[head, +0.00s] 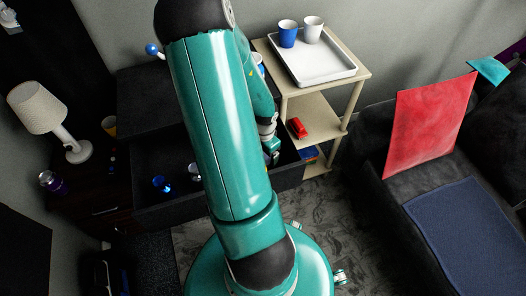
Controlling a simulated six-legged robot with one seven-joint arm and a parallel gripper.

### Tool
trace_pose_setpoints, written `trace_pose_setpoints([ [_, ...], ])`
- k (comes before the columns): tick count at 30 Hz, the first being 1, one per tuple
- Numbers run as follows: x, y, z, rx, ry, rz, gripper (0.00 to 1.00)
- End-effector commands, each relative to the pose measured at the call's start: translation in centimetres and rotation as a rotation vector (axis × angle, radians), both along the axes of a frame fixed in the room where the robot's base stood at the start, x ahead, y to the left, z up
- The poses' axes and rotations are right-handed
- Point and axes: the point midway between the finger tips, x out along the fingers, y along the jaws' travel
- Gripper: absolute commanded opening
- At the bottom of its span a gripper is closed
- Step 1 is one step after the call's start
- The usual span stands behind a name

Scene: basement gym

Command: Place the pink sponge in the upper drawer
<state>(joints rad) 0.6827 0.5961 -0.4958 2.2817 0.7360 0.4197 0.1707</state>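A dark drawer (165,214) is pulled out from a dark cabinet (150,98), and my arm covers its middle. I cannot tell for certain that it is the upper one. A shiny blue object (161,184) and a small pale one (195,169) show inside it. My gripper (272,153) is at the drawer's right part, partly behind my arm. Its fingers are too small and hidden to tell whether they are open or hold anything. I see no pink sponge.
A beige shelf stand (354,73) at the right holds a white tray (325,68) with a blue cup (287,34) and a white cup (312,29). A red object (298,128) lies on its lower shelf. A lamp (40,110) stands left; a sofa (376,180) is right.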

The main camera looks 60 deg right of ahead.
Motion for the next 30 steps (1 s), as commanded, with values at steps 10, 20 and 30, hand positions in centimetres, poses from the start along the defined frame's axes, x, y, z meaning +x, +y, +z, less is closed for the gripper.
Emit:
trace_pose_setpoints([
  [10,0.1,-0.1,-0.6,-0.001,0.000,0.001,0.57],
  [20,0.1,-0.1,-1.2,0.000,0.000,0.002,0.89],
  [30,0.1,-0.1,-0.9,-0.001,-0.001,0.002,1.00],
])
